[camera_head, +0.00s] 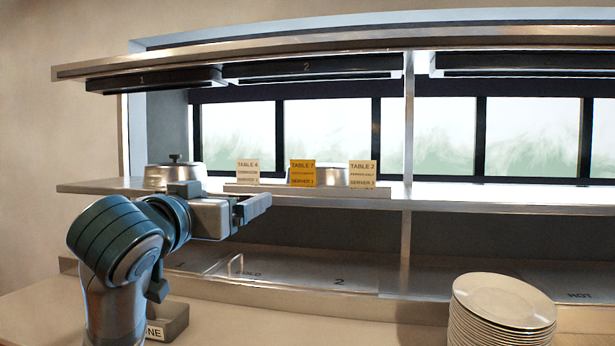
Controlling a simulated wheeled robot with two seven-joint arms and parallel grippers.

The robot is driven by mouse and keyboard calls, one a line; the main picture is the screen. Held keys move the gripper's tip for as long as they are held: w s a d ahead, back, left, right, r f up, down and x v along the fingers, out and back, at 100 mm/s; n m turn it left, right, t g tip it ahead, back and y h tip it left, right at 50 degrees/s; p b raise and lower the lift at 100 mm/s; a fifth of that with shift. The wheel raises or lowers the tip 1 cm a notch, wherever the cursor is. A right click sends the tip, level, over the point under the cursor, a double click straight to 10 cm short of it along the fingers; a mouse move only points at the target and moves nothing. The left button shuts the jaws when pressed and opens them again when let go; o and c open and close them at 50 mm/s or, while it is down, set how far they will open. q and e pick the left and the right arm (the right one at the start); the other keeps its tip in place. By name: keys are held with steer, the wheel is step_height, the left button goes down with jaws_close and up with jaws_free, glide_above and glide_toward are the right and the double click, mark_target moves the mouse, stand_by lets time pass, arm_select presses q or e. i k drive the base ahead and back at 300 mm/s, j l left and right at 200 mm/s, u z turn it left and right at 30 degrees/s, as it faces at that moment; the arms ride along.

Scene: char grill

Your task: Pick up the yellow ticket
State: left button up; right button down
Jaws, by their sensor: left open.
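The yellow ticket (302,173) stands upright in a low metal holder (262,188) on the middle shelf. It reads TABLE 7. A white ticket (248,172) reading TABLE 4 stands to its left, and another white ticket (362,173) reading TABLE 2 to its right. My left gripper (256,207) is open and empty, in front of the shelf edge. In the picture it is below and left of the yellow ticket, apart from it. The base of the yellow ticket meets the holder. My right gripper is not in view.
A metal lidded pot (174,172) sits on the shelf at left, behind my arm. Another round metal vessel (333,175) is behind the tickets. A stack of plates (503,300) stands at lower right. A vertical post (407,130) rises right of the tickets.

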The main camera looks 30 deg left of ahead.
mark_target(302, 172)
steer(key=i+j, duration=0.15)
steer(key=i, duration=0.25)
steer(key=i+j, duration=0.15)
steer(key=i, duration=0.25)
steer(key=i+j, duration=0.15)
steer(key=i, duration=0.25)
